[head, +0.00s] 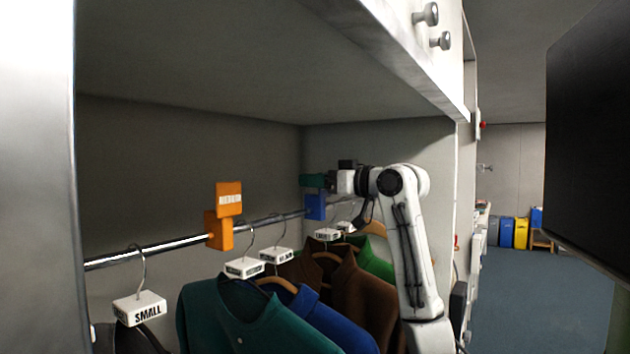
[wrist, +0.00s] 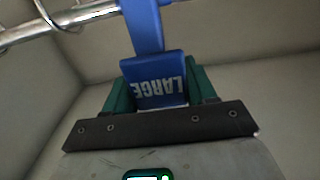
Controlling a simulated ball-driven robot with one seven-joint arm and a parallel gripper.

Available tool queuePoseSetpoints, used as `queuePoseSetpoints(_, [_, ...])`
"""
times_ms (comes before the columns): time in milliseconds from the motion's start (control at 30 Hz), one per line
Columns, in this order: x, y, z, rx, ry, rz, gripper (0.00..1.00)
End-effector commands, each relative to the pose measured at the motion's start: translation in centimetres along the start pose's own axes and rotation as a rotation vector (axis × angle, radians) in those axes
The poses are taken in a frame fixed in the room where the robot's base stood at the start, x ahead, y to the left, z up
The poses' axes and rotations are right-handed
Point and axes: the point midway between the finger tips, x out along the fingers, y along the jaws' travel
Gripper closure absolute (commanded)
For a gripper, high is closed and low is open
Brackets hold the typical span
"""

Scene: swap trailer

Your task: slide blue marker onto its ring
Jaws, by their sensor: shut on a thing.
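The blue marker (wrist: 158,88) reads "LARGE" in white letters, upside down in the wrist view. My gripper (wrist: 161,88) is shut on its wide plate, with a teal finger on each side. The marker's narrower blue part runs up to the picture's top edge, beside the metal rail. In the head view my gripper (head: 313,181) is above the rail's far part and the blue marker (head: 316,207) shows below the fingers, at the rail. Whether it surrounds the rail or only overlaps it, I cannot tell. I cannot single out its ring among the hooks.
An orange marker (head: 228,215) sits on the rail (head: 165,246), nearer. Hangers with white size blocks (head: 139,308) and several garments (head: 250,315) hang below it. A shelf (head: 250,45) closes off the space above, and a wall (head: 385,140) stands behind my arm.

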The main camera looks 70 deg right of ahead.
Motion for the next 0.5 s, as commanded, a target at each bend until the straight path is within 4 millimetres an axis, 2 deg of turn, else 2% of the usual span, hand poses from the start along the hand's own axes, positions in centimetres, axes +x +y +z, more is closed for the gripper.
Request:
queuePoseSetpoints(33, [-0.02, -0.04, -0.07, -0.001, 0.003, -0.001, 0.99])
queuePoseSetpoints(67, [-0.02, -0.05, -0.07, -0.001, 0.003, -0.001, 0.41])
queuePoseSetpoints(267, [-0.01, -0.06, -0.04, 0.0, 0.002, -0.001, 0.23])
queuePoseSetpoints(500, [-0.1, -0.05, 0.01, 0.0, 0.002, 0.0, 0.23])
